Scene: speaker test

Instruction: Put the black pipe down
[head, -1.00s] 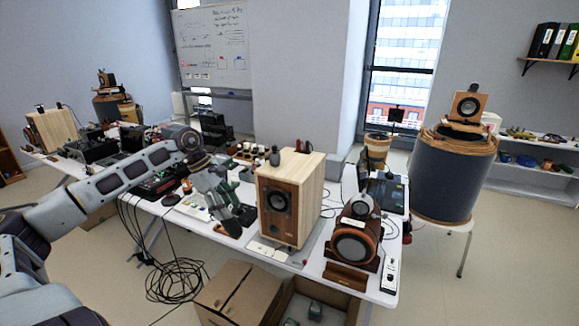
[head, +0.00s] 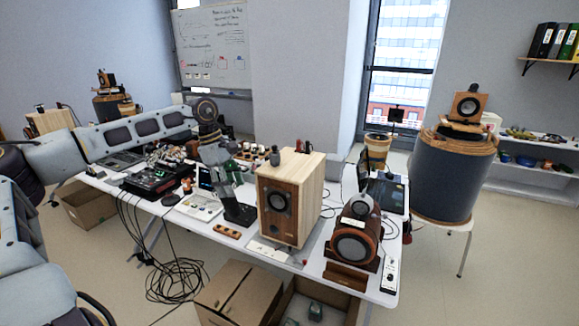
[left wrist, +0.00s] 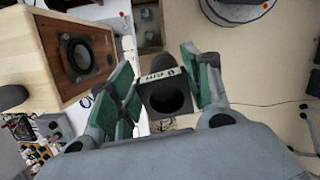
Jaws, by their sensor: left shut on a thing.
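My left gripper (head: 228,183) reaches in from the left in the head view and points down, just left of the large wooden speaker (head: 286,203). It is shut on the black pipe (head: 239,213), which hangs below the fingers over the white table. I cannot tell whether the pipe's lower end touches the table. In the left wrist view, the green-padded fingers of the gripper (left wrist: 165,82) stand on both sides of the pipe (left wrist: 150,97), whose dark round opening faces the camera. My right gripper is not in view.
The wooden speaker stands close right of the pipe. A keypad device (head: 199,206) lies to its left and a small wooden strip (head: 227,230) in front. A round speaker (head: 355,238) stands further right. Cardboard boxes (head: 238,290) and cables lie on the floor.

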